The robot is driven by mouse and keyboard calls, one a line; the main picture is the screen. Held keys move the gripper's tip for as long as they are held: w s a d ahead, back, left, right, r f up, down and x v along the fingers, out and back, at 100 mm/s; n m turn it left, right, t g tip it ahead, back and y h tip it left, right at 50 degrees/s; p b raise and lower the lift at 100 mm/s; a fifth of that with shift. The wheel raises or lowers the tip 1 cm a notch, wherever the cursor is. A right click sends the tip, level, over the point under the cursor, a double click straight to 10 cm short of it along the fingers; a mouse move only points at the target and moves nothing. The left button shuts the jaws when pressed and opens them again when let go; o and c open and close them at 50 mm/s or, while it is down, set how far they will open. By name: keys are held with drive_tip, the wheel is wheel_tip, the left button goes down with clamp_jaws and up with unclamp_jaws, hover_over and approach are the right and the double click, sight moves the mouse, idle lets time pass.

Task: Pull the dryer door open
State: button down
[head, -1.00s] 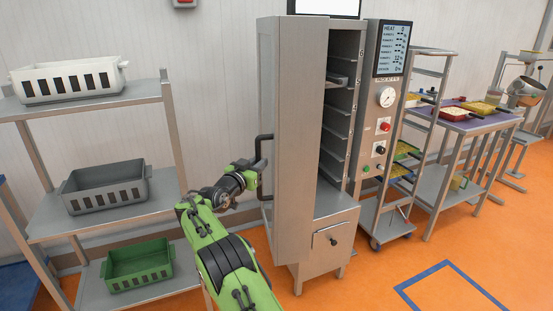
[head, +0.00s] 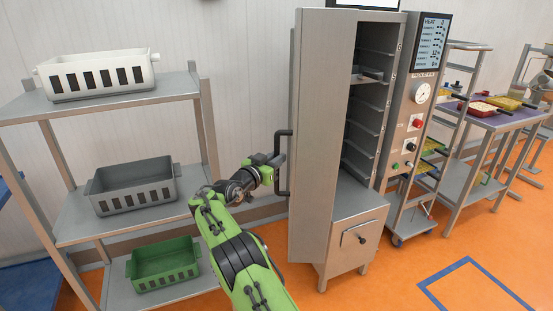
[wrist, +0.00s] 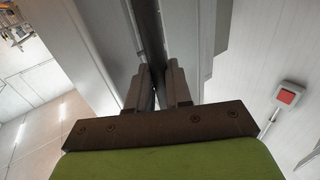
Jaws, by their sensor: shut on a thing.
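The dryer (head: 362,222) is a tall grey metal cabinet right of centre in the head view. Its door (head: 322,130) stands open on the left side, and the shelves inside show to its right. A dark bar handle (head: 284,185) sticks out from the door's left side. My gripper (head: 277,165) is at this handle, reaching from the lower left. In the wrist view my gripper (wrist: 157,88) is shut on the dark handle bar (wrist: 150,30), which runs up between the fingers. The fingertips' exact contact is small and dark in the head view.
A rack (head: 120,107) with white, grey and green crates stands left of my arm. A control panel (head: 415,110) and a wheeled tray rack (head: 435,185) stand right of the dryer. Orange floor (head: 400,260) is clear in front.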

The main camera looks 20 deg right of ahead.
drive_tip(key=shift+s+d+r, duration=0.1)
drive_tip(key=shift+d+r, duration=0.25)
drive_tip(key=shift+d, duration=0.05)
drive_tip(key=c, duration=1.4)
unclamp_jaws()
drive_tip(key=o, duration=0.3)
drive_tip(key=shift+w+d+f, duration=0.2)
drive_tip(key=shift+d+f, duration=0.1)
drive_tip(key=shift+d, duration=0.2)
drive_tip(key=v, duration=1.6)
drive_tip(key=shift+a, duration=0.3)
drive_tip(key=shift+w, duration=0.1)
